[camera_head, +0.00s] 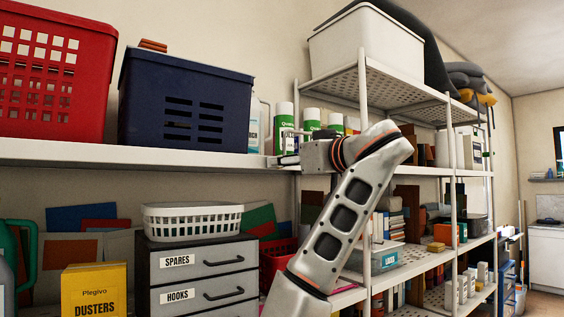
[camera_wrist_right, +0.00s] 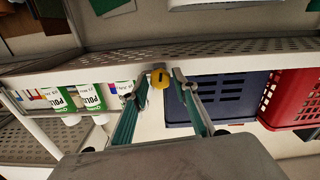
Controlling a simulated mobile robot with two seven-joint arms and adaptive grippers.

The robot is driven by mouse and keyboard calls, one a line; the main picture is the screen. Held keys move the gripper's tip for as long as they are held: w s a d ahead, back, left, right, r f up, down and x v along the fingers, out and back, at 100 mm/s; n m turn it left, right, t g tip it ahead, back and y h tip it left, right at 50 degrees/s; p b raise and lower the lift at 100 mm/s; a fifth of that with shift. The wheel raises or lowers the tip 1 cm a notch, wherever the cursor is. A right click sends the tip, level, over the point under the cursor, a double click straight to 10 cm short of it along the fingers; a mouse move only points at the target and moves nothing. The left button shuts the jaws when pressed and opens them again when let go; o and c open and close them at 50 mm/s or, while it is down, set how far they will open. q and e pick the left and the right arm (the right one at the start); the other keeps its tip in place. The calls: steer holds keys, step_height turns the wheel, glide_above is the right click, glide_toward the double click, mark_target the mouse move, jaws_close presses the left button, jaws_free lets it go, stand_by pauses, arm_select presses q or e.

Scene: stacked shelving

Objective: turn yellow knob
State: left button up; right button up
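The yellow knob (camera_wrist_right: 160,83) shows in the right wrist view at the front edge of the shelf, with a dark slot across its face. My right gripper (camera_wrist_right: 160,76) is open, with one finger on each side of the knob. Whether the fingers touch it I cannot tell. In the head view the right gripper (camera_head: 281,160) is at the front edge of the upper shelf (camera_head: 120,154), and the knob is not visible there. My left gripper is in neither view.
On the upper shelf stand a red basket (camera_head: 52,70), a dark blue basket (camera_head: 185,108) and several green-and-white bottles (camera_head: 284,122), close to the gripper. Below are a white basket (camera_head: 192,222) and grey drawers (camera_head: 205,262). A metal shelf rack (camera_head: 365,70) stands at right.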

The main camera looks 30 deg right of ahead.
steer(key=c, duration=0.6)
steer(key=shift+o, duration=0.2)
steer(key=n+b, duration=0.1)
steer(key=n, duration=0.2)
